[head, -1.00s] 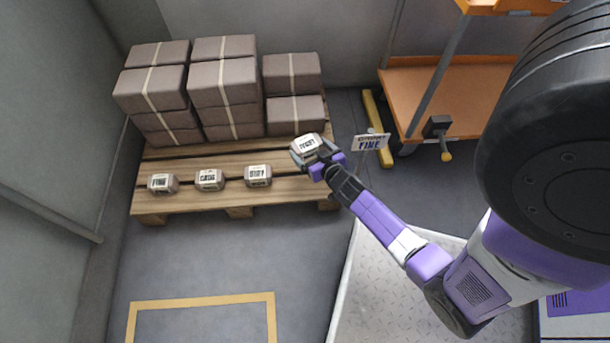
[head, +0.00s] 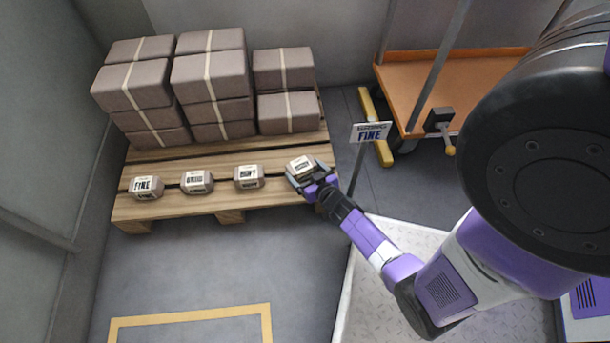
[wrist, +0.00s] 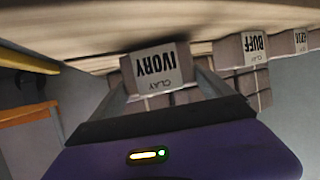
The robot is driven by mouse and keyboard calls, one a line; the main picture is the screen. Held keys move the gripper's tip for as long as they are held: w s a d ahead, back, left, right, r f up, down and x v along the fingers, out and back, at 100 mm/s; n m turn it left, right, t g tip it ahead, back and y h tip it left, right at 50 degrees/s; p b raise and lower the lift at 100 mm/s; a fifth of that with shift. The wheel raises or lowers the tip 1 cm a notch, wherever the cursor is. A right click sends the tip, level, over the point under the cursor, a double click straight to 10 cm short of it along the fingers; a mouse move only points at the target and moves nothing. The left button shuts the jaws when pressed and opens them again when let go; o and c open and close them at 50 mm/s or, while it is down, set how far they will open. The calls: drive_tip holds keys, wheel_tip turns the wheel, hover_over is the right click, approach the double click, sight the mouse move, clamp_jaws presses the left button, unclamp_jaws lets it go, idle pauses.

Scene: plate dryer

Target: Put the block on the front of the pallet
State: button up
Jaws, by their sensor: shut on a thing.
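My gripper (head: 307,175) is shut on a grey-brown block (head: 301,164) with a pale label, at the right end of the pallet's front strip. In the wrist view the picture is upside down, and the held block (wrist: 155,72) reads "CLAY IVORY" between my two fingers. It is close against the pallet boards; I cannot tell whether it bears on them. The wooden pallet (head: 215,202) stands on the floor at the left. Three similar labelled blocks stand in a row along its front: left (head: 146,188), middle (head: 197,182) and right (head: 249,177), the last just left of the held one.
Stacked strapped grey packs (head: 212,82) fill the pallet's back. A sign on a post (head: 370,132) reads "FINE" close to the right of my gripper. An orange cart (head: 460,85) stands at the back right. A yellow floor outline (head: 190,316) lies in front.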

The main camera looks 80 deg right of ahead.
drive_tip(key=shift+f, duration=0.2)
drive_tip(key=shift+f, duration=0.15)
drive_tip(key=o, duration=1.8)
